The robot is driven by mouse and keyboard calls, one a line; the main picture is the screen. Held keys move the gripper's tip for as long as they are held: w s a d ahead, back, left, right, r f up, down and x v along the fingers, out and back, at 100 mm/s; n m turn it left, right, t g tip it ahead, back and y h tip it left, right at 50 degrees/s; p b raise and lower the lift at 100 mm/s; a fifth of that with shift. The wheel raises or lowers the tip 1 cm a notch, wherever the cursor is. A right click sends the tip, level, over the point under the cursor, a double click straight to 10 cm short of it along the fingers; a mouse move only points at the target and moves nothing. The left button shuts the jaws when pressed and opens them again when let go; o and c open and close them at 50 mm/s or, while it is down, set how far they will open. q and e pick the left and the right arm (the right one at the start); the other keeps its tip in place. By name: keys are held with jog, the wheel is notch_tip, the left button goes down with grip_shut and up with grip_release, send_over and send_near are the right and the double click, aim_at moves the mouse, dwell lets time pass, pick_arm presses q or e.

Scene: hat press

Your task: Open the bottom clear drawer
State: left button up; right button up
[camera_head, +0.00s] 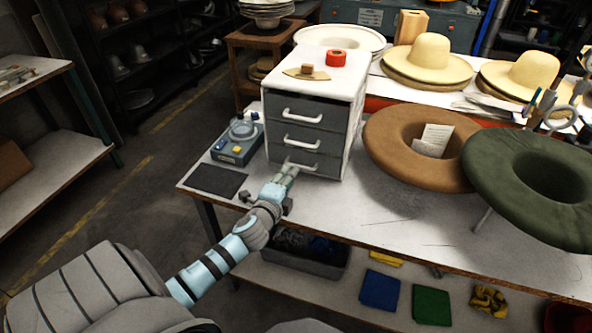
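A white drawer cabinet (345,110) stands on the worktable. It has three stacked grey fronts with white handles; they look opaque rather than clear. The bottom drawer (318,164) is the lowest front, and it appears flush with the cabinet. Its white handle (302,168) is partly covered by my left gripper (291,168). The gripper's fingertips are at the left part of this handle, reaching from the front. I cannot tell whether the fingers are closed around the handle or only beside it. My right gripper is not in view.
A grey device (237,150) sits left of the cabinet, with a dark mat (215,180) in front. A brown ring-shaped cushion (385,135) and a green one (500,185) stand to the right. The tabletop (400,225) before the cabinet is mostly clear. A red tape roll (336,58) lies on the cabinet.

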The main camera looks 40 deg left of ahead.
pick_arm(q)
jog(key=b+x, duration=0.1)
jog(key=x, duration=0.5)
jog(key=shift+w+a+f, duration=0.1)
jog(key=shift+w+f, duration=0.1)
jog(key=shift+w, duration=0.05)
grip_shut()
